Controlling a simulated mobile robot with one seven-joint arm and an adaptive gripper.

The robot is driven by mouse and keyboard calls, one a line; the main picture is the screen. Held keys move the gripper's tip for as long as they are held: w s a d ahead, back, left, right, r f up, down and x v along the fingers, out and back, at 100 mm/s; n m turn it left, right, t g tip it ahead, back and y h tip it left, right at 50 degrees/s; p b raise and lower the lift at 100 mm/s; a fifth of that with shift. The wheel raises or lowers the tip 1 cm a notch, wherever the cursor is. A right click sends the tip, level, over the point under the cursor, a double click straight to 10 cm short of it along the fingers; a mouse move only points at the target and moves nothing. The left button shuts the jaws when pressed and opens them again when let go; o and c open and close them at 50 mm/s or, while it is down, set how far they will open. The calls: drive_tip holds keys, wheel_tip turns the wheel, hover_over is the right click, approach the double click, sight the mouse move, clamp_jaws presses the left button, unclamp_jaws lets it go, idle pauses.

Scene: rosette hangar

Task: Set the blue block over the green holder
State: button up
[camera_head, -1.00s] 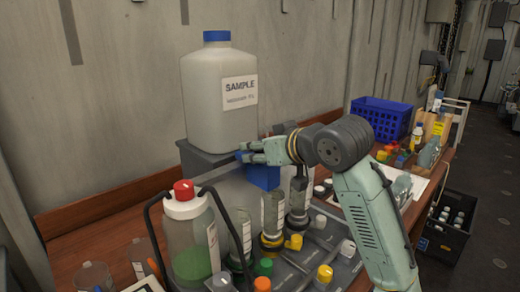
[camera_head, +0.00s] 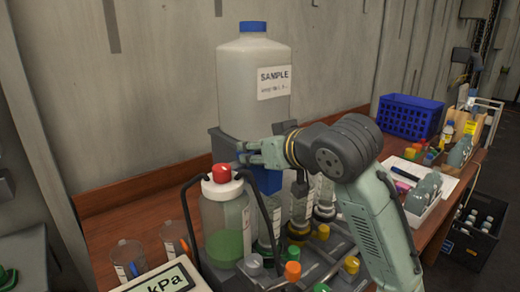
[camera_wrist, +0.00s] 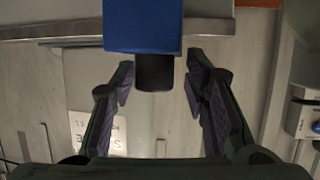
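The blue block (camera_head: 267,181) hangs just below my gripper (camera_head: 250,152) in the head view, in front of the grey stand under the large sample bottle. In the wrist view the blue block (camera_wrist: 142,27) fills the top centre. A dark peg (camera_wrist: 154,73) sticks out of it between the two fingers of my gripper (camera_wrist: 158,80).
The sample bottle (camera_head: 253,85) stands close behind my gripper. A red-capped bottle (camera_head: 225,215) with black handles and several capped vials crowd the bench below. Beakers (camera_head: 128,260) and a kPa gauge (camera_head: 165,280) stand left. A blue crate (camera_head: 410,117) is at right.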

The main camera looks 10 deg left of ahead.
idle(0.3)
drive_tip(key=v, duration=1.2)
drive_tip(key=shift+s+d, duration=0.1)
